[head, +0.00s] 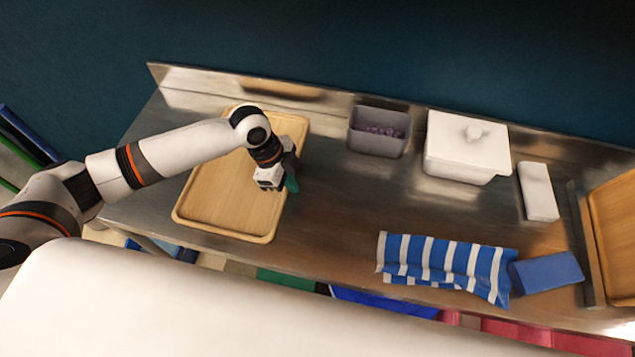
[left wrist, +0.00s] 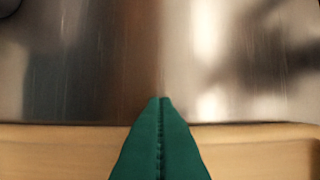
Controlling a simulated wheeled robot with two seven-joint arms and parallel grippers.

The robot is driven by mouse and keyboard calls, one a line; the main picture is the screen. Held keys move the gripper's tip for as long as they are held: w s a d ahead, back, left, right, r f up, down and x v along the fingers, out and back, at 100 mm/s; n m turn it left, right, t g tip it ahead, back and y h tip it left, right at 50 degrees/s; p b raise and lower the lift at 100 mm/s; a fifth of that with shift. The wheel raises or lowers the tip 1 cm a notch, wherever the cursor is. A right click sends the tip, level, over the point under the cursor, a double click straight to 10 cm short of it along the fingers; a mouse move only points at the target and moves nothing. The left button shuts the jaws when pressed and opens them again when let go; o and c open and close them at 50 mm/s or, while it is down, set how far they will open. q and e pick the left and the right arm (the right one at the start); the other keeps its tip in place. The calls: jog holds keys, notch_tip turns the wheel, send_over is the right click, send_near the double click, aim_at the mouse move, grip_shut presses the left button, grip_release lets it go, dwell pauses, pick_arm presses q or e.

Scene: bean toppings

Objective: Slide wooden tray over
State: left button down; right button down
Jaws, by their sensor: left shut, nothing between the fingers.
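The wooden tray (head: 222,195) lies flat on the left part of the steel counter in the head view. My left arm reaches across it from the left. My left gripper (head: 292,183) is at the tray's right edge, with its green fingers shut and empty. In the left wrist view the shut green fingertips (left wrist: 161,102) show over the tray's wooden rim (left wrist: 60,138), with bare steel beyond. I cannot tell whether the fingers touch the rim. My right gripper is not in view.
On the steel counter (head: 330,215), a grey bin (head: 377,144) with purple contents, a white lidded container (head: 467,150) and a white block (head: 538,191) stand at the back. A striped cloth (head: 445,265), blue block (head: 546,272) and second wooden tray (head: 618,235) are at right. Steel right of the tray is clear.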

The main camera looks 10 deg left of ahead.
aim_at(215, 173)
pick_arm(q)
jog(key=a, duration=2)
jog(key=shift+a, duration=0.15)
jog(key=d, duration=0.1)
jog(key=d+p, duration=0.1)
jog(key=d, duration=0.1)
jog(key=shift+d+r, duration=0.35)
jog(key=shift+d, duration=0.05)
jog(key=b+v, duration=0.2)
jog(key=v, duration=0.7)
jog(key=shift+r, duration=0.15)
